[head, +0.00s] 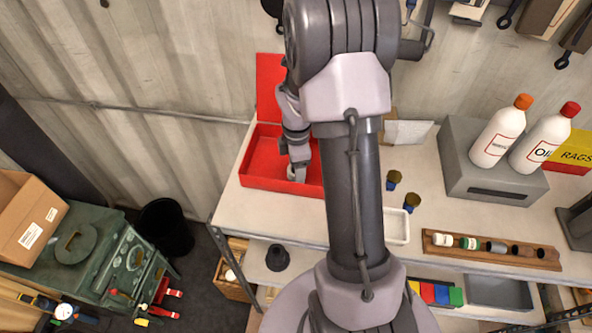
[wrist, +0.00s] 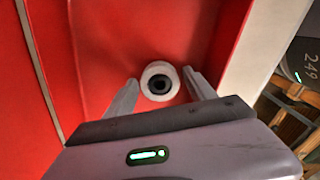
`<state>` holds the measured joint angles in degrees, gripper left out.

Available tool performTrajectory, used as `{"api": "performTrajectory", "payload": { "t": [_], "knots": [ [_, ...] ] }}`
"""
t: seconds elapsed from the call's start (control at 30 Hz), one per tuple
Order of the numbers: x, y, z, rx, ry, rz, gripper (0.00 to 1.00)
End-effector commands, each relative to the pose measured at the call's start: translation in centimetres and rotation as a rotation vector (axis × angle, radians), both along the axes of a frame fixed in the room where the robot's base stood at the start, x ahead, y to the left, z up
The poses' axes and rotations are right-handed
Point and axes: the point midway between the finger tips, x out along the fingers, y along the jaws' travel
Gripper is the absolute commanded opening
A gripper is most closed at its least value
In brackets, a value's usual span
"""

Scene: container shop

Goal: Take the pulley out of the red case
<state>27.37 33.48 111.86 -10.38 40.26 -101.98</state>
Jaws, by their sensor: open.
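The red case (head: 256,185) stands open on the left end of the workbench, its lid raised at the back. In the wrist view, its red floor and wall (wrist: 210,40) fill most of the picture. The pulley (wrist: 160,81), a pale ring with a dark centre hole, lies in the case near a wall. My gripper (wrist: 161,92) is open, with one finger on each side of the pulley; I cannot tell whether either touches it. In the head view my gripper (head: 297,173) reaches down into the case, and the pulley cannot be made out clearly.
My arm hides the middle of the bench (head: 290,222). The bench's left edge is close to the case.

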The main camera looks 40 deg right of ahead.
Motion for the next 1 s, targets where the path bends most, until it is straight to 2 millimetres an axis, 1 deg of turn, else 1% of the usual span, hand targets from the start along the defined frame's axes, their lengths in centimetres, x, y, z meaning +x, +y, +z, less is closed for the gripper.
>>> {"api": "performTrajectory", "payload": {
  "t": [0.13,0.43,0.6,0.67,0.77,0.9,1.0],
  "knots": [
    [0.0,0.0,0.0,0.000,0.000,0.000,0.64],
    [0.0,0.0,0.1,0.000,0.000,0.000,0.05],
    [0.0,0.0,0.1,0.000,-0.001,0.000,0.05],
    [0.1,0.0,0.4,-0.001,-0.002,0.000,0.05],
    [0.1,-0.1,2.4,-0.003,-0.005,0.001,0.05],
    [0.1,-0.1,6.3,-0.003,-0.005,0.000,0.05],
    [0.1,-0.1,8.5,-0.003,-0.003,0.000,0.05]
  ]
}}
